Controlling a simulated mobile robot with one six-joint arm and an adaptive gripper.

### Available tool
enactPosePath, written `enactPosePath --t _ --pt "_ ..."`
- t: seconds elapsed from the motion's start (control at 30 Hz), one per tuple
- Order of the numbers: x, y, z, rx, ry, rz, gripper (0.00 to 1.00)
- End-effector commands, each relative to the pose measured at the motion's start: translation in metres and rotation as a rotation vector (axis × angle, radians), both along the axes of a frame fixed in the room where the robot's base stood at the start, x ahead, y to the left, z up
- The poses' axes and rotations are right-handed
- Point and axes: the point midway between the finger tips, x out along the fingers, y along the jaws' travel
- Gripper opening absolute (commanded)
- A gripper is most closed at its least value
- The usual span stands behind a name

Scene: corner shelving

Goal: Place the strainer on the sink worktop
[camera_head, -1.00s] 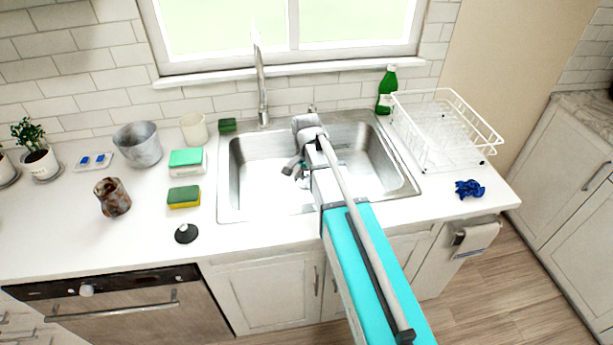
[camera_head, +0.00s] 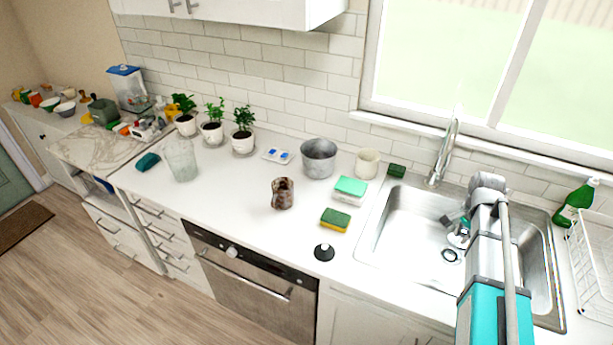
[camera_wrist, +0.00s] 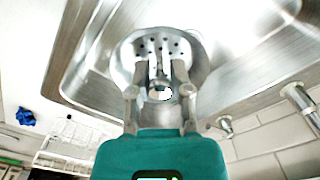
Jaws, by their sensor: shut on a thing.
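The strainer (camera_wrist: 148,47) is a round metal piece with small holes, seen close up in the wrist view. My gripper (camera_wrist: 160,88) is shut on it, its two fingers against the strainer's middle. In the head view my gripper (camera_head: 458,238) is over the sink basin (camera_head: 409,215), and the strainer is small and partly hidden there. A dark ring, apparently the drain (camera_head: 449,255), shows just below the gripper. The white sink worktop (camera_head: 240,205) stretches left of the basin.
Left of the sink are sponges (camera_head: 335,220) (camera_head: 350,188), a black knobbed stopper (camera_head: 325,252), a brown jar (camera_head: 283,193), a metal pot (camera_head: 319,158) and a cream cup (camera_head: 367,163). The faucet (camera_head: 441,155) rises behind the basin. A dish rack (camera_head: 595,260) stands right. The left-middle worktop is clear.

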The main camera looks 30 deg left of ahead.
Motion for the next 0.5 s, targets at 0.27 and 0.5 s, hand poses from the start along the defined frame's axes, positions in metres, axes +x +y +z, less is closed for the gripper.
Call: enactPosePath --t 0.27,0.5 --pt "0.0 0.0 0.037 0.0 0.0 0.0 0.0" --pt "0.0 0.0 0.04 0.0 0.0 0.0 0.0"
